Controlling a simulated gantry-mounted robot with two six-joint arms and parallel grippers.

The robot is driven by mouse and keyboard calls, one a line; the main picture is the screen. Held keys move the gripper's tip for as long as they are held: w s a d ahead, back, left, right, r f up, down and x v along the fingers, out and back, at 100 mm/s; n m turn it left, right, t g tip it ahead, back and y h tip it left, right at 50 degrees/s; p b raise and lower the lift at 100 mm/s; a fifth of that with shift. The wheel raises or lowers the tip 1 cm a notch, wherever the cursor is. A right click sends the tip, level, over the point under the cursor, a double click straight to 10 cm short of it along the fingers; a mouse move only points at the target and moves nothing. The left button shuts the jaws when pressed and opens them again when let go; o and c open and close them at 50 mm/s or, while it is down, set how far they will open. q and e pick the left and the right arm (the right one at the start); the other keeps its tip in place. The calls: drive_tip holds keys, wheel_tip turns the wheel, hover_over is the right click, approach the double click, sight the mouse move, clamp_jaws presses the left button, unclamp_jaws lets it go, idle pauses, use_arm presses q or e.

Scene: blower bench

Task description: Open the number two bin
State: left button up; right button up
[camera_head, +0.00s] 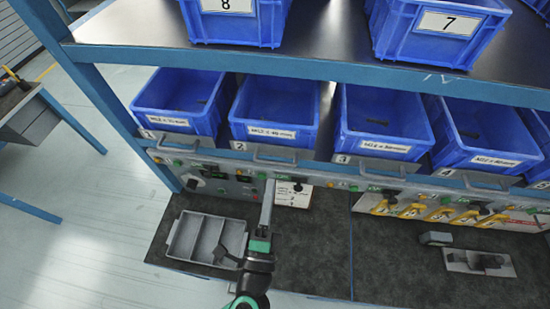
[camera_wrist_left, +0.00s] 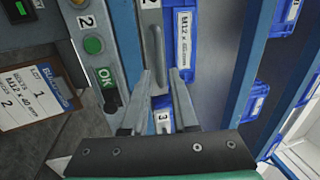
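The number two bin (camera_head: 270,101) is a blue bin on the lower shelf, with a white label on its front. Its number 2 plate (camera_head: 239,145) and a grey bar handle (camera_head: 275,155) are on the rail below it. The handle (camera_wrist_left: 154,48) and the bin's labelled front (camera_wrist_left: 182,40) also show in the left wrist view. My left gripper (camera_head: 269,184) is just below and in front of this handle. In the left wrist view its fingers (camera_wrist_left: 162,74) are apart, with the handle's near end between or just beyond the tips; contact is unclear. My right gripper is not in view.
Bin one (camera_head: 180,100) and bin three (camera_head: 382,122) flank it, with similar handles. Below are a button panel (camera_head: 225,178), a grey tray (camera_head: 205,239), a paper card (camera_head: 294,194) and yellow-handled tools (camera_head: 412,210). The dark mat (camera_head: 310,255) is mostly clear.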

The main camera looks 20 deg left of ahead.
sight(275, 162)
use_arm(q)
drive_tip(key=x, duration=0.7)
drive_tip(key=shift+w, duration=0.2)
clamp_jaws()
idle(1.0)
